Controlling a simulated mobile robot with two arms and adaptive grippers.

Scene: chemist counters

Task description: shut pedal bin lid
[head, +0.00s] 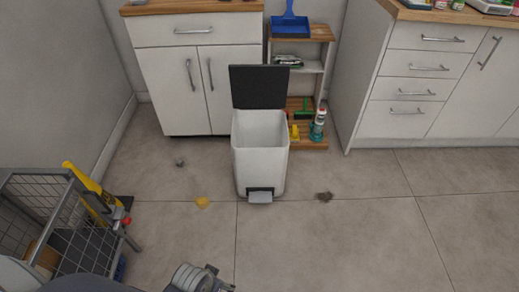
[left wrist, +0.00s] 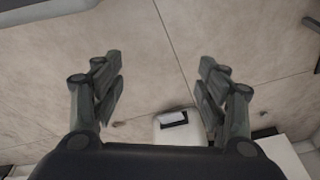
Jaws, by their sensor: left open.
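The white pedal bin (head: 259,160) stands upright on the floor in the middle of the head view. Its dark lid (head: 259,87) is raised, tipped up at the back, and the bin's mouth is uncovered. The pedal (head: 260,196) sits at the bin's front base. In the left wrist view the bin (left wrist: 178,130) shows at the bottom, partly hidden behind a finger. My left gripper (left wrist: 160,75) is open and empty, with bare floor between its fingers. In the head view only part of my arm shows at the bottom edge, apart from the bin. My right gripper is not in view.
A white cabinet (head: 197,85) stands behind left, a wooden shelf (head: 312,135) with bottles behind the bin, and drawers (head: 405,90) at right. A wire cart (head: 75,255) is at front left. Small litter, including a yellow piece (head: 202,202), lies on the otherwise clear floor.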

